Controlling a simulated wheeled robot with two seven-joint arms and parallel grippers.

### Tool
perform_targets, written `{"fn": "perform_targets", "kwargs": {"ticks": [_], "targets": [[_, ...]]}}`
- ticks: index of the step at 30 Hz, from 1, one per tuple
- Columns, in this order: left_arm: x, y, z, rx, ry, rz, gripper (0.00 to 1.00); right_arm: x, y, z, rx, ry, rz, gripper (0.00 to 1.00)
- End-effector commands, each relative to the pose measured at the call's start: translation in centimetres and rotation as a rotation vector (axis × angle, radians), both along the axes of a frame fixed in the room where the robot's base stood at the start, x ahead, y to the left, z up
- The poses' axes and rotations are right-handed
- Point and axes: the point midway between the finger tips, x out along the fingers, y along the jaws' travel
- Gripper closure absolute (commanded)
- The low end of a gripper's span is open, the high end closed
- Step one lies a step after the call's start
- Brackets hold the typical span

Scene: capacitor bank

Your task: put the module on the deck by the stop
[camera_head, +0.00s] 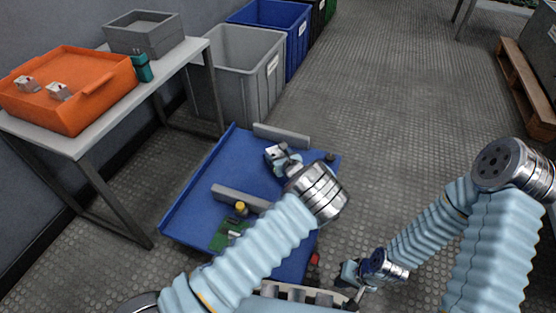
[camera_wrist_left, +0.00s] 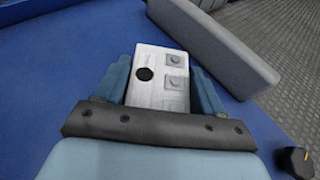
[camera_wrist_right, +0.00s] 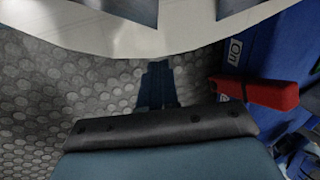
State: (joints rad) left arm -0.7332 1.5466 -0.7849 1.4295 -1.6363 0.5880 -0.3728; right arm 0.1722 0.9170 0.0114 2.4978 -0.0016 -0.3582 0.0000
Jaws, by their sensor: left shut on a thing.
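The module (camera_wrist_left: 160,82) is a pale block with a black round spot and two square buttons. It sits between the blue fingers of my left gripper (camera_wrist_left: 162,75), which is shut on it. In the head view the module (camera_head: 274,152) is over the far part of the blue deck (camera_head: 205,180). A grey bar-shaped stop (camera_head: 281,135) stands just beyond it; the bar (camera_wrist_left: 215,45) is at upper right in the left wrist view, apart from the module. I cannot tell whether the module touches the deck. My right gripper (camera_wrist_right: 157,85) is shut and empty, beside the deck.
A second grey bar (camera_head: 240,197), a green board (camera_head: 229,234) and a yellow-topped part (camera_head: 241,208) are on the nearer deck. A black knob (camera_head: 331,156) is at its right edge. A table with an orange tray (camera_head: 75,100) stands left; a grey bin (camera_head: 240,75) stands behind.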

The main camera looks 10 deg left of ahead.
Motion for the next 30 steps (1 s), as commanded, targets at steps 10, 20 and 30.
{"fn": "perform_targets", "kwargs": {"ticks": [10,20,30], "targets": [[0.02,0.01,-1.28,0.000,-0.002,0.000,0.76,0.02,-0.01,-0.36,0.000,-0.001,0.000,1.00],[-0.02,0.03,-1.54,0.000,-0.001,0.000,0.06,0.02,-0.01,-0.38,0.000,-0.001,0.000,1.00],[-0.76,-0.59,-0.69,0.000,-0.001,-0.001,0.06,0.01,0.00,0.06,0.000,-0.001,0.000,1.00]]}}
